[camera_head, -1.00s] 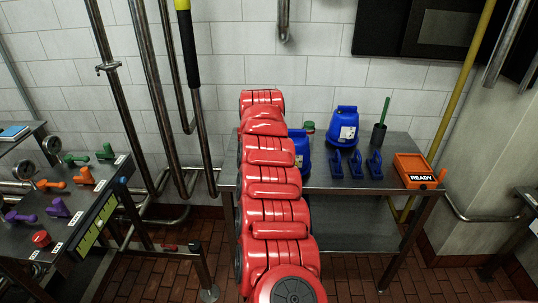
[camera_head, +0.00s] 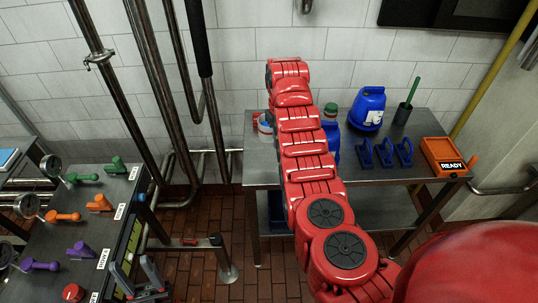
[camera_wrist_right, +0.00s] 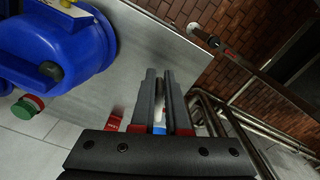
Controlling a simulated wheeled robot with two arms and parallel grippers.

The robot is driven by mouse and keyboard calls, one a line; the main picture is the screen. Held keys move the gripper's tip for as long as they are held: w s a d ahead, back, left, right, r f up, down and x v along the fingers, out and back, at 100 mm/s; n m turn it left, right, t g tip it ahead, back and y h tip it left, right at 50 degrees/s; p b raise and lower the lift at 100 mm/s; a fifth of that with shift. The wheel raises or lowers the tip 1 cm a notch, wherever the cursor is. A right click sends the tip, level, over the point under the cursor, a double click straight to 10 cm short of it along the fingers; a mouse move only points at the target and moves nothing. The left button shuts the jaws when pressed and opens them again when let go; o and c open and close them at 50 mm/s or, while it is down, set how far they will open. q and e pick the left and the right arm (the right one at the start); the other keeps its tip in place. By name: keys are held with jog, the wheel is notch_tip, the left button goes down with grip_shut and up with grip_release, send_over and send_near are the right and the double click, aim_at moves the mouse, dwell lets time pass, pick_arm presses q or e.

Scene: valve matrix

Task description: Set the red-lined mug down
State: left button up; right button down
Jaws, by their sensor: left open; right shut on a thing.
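A small white mug with red and blue on it (camera_head: 266,128) shows at the back left of the middle metal table (camera_head: 262,175), partly behind my red right arm. I cannot tell whether it touches the tabletop. In the right wrist view, my right gripper (camera_wrist_right: 161,85) has its dark fingers close together, with a sliver of the white and blue mug (camera_wrist_right: 159,118) between them. The fingers hide most of it. In the head view this gripper is hidden behind the arm. My left gripper (camera_head: 140,275) is open and empty at the bottom left, beside the valve bench.
A blue jug (camera_head: 369,108), a green-handled brush in a dark holder (camera_head: 403,113), several blue clamp-like pieces (camera_head: 384,153) and an orange READY box (camera_head: 443,157) stand on the middle table. The valve bench (camera_head: 100,225) is at left. Steel pipes rise behind.

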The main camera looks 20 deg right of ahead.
jog(key=s+a+f+p, duration=0.2)
jog(key=s+f+p, duration=0.2)
jog(key=s+p, duration=0.3)
jog(key=s+a+f+p, duration=0.35)
jog(key=s+p, duration=0.25)
jog(key=s, duration=0.2)
jog(key=w+d+b, duration=0.1)
jog(key=w+b, duration=0.3)
jog(key=w+d+f+b, duration=0.1)
jog(key=w+d+b, duration=0.1)
jog(key=w+b, duration=0.2)
jog(key=w+d+f+b, duration=0.1)
jog(key=w+b, duration=0.2)
jog(key=b, duration=0.3)
jog(key=shift+w+d, duration=0.15)
jog(key=shift+w, duration=0.25)
jog(key=shift+w+d+r, duration=0.15)
jog(key=shift+w, duration=0.3)
jog(key=shift+w+d+r, duration=0.1)
jog(key=shift+w+r, duration=0.05)
jog(key=shift+w, duration=0.25)
jog(key=shift+w+d, duration=0.1)
jog(key=shift+w, duration=0.4)
jog(key=shift+f, duration=0.1)
jog(key=shift+w, duration=0.15)
